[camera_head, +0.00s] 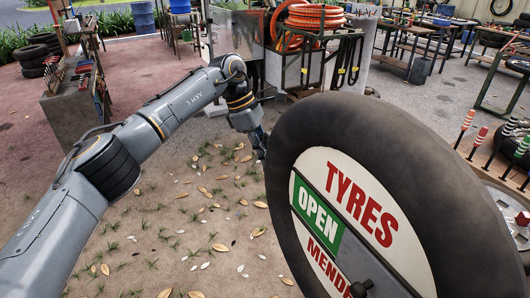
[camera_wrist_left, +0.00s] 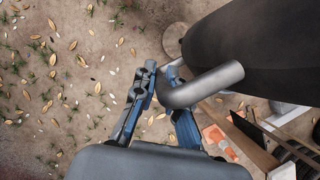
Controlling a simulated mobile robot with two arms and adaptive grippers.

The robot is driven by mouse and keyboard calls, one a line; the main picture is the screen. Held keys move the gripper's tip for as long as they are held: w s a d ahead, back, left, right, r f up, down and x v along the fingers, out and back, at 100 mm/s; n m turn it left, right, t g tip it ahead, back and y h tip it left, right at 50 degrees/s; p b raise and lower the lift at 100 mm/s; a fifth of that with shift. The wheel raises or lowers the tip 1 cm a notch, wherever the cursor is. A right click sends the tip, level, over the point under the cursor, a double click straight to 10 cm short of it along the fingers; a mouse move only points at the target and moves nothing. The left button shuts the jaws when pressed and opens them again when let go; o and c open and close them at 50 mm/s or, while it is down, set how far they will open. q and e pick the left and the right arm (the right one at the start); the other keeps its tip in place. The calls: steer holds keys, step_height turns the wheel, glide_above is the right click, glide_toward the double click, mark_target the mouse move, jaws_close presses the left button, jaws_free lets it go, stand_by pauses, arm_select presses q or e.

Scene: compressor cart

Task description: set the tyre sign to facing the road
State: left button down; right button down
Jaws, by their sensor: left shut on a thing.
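The tyre sign (camera_head: 420,130) is a big dark tyre at the right front of the head view. My left gripper (camera_wrist_left: 160,88) is shut on the tube's bent end. In the head view my left gripper (camera_head: 261,145) is at the tyre's far left edge, its fingertips largely hidden. My right gripper is not in view.
A rack with orange hose coils (camera_head: 315,18) stands behind the tyre. A tool bench (camera_head: 72,95) is at the left, and a tray with colour-handled tools (camera_head: 505,155) at the right edge. Leaf-strewn ground (camera_head: 215,215) left of the sign is clear.

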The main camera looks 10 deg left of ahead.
arm_select(q)
steer(key=shift+d+r, duration=0.1)
steer(key=shift+d, duration=0.05)
steer(key=c, duration=1.4)
jaws_free()
steer(key=shift+w+d, duration=0.1)
steer(key=shift+o, duration=0.2)
steer(key=shift+w+d, duration=0.15)
steer(key=shift+d, duration=0.05)
steer(key=shift+a+r, duration=0.25)
steer(key=shift+a, duration=0.05)
steer(key=v, duration=1.1)
